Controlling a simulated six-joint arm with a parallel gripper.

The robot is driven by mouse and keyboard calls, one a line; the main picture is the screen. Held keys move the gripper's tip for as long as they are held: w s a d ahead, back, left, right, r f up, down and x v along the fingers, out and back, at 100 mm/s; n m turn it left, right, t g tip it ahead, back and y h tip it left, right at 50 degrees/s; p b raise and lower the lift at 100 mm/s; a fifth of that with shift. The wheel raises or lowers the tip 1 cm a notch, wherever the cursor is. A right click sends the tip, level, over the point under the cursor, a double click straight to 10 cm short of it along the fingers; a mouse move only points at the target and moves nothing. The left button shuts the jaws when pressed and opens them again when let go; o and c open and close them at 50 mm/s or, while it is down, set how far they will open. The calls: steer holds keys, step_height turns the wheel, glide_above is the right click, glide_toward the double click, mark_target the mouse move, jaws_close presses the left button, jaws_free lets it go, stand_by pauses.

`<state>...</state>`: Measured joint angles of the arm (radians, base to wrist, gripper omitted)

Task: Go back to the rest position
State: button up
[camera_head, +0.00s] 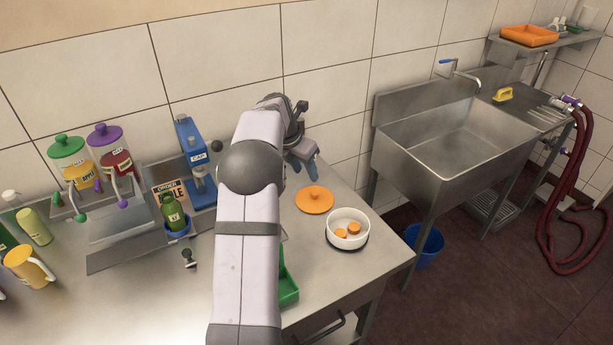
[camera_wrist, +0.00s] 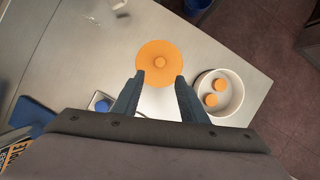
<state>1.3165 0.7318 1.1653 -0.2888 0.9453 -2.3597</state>
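My gripper (camera_head: 306,160) is raised above the steel table, near its right end and the wall. In the wrist view my gripper (camera_wrist: 158,78) has its two fingers spread apart with nothing between them. An orange lid (camera_head: 315,199) with a small knob lies flat on the table beyond the fingertips; it also shows in the wrist view (camera_wrist: 158,52). A white round pot (camera_head: 349,222) stands to the right of the lid, with two orange pieces (camera_head: 349,231) inside. The pot and pieces also show in the wrist view. My arm hides part of the table's middle.
A blue cap machine (camera_head: 197,160) stands left of my arm, with a green bottle (camera_head: 173,213) in a blue holder. Pump dispensers (camera_head: 110,155) stand farther left. A green tray (camera_head: 288,285) is partly behind my arm. A sink (camera_head: 455,135) is right of the table.

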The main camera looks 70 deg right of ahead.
stand_by(0.5)
steer(key=w+a+f+m+t+y+b, duration=0.1)
steer(key=w+a+m, duration=0.1)
steer(key=w+a, duration=0.7)
steer(key=w+a+f+m+t+b, duration=0.15)
steer(key=w+a, duration=0.35)
steer(key=a, duration=0.8)
steer(key=w+a+f+m+y, duration=0.1)
steer(key=w+a+f+m, duration=0.1)
steer(key=w+a, duration=0.75)
steer(key=s+a+m+y+p, duration=0.1)
steer(key=s+a+m, duration=0.3)
steer(key=a, duration=1)
steer(key=s+a+f+m+y+p, duration=0.1)
steer(key=s+a+m, duration=0.3)
steer(key=a, duration=1)
steer(key=s, duration=0.3)
steer(key=shift+f+g, duration=0.25)
steer(key=shift+g, duration=0.1)
